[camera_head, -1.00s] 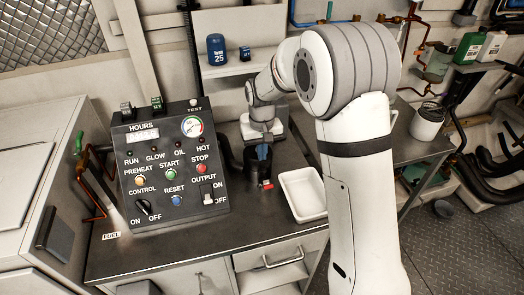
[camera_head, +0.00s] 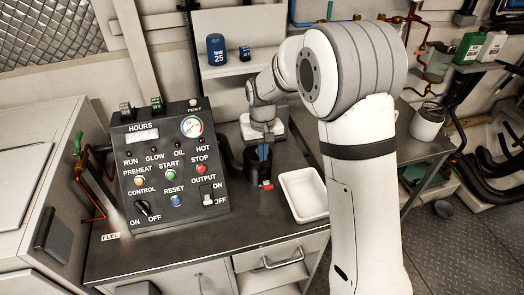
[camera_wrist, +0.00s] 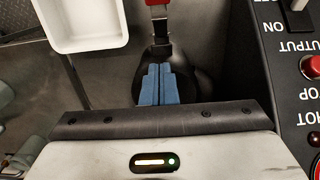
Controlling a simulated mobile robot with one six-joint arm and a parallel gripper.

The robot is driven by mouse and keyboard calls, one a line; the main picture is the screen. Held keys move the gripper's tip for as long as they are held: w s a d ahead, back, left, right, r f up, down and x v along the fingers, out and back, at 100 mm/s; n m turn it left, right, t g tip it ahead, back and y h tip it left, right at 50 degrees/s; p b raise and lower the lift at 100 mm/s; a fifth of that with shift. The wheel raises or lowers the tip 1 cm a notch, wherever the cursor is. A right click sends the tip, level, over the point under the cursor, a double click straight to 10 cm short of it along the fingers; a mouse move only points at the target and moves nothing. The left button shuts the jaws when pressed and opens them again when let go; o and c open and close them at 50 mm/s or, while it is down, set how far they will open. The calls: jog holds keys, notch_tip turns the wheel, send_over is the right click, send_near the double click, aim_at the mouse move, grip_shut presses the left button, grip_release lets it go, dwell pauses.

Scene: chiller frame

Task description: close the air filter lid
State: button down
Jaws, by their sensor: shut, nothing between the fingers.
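A black rounded body (camera_wrist: 188,77), which looks like the air filter, is on the dark bench behind my gripper. In the head view, it is the black cylinder (camera_head: 252,167) beside the control panel, partly hidden by my arm. A metal strap with a red end (camera_wrist: 158,3) extends from it; the red part also shows in the head view (camera_head: 267,186). My gripper (camera_wrist: 156,68) is shut and empty, its blue fingers together over the black body. In the head view, its blue fingers (camera_head: 262,153) are small. I cannot tell whether they touch it, or the lid's position.
A black control panel (camera_head: 171,166) stands close to the left of my gripper in the head view. An empty white tray (camera_head: 304,194) lies to the right on the bench. A blue can (camera_head: 216,49) stands on the shelf behind. The front of the bench is mostly clear.

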notch_tip(320, 180, up, 13)
jog(key=b, duration=0.1)
jog(key=s+d+r+m+t, duration=0.2)
jog(key=s+d+r, duration=0.2)
jog(key=s+d, duration=0.7)
jog(key=s+d+f+t, duration=0.1)
jog(key=s+d, duration=0.2)
jog(key=s, duration=0.4)
jog(key=s+d+f+m, duration=0.1)
jog(key=s+d+f, duration=0.1)
jog(key=s+d, duration=0.2)
jog(key=s, duration=0.3)
jog(key=shift+f+m+t, duration=0.2)
jog(key=shift+m+t, duration=0.1)
jog(key=shift+t, duration=0.1)
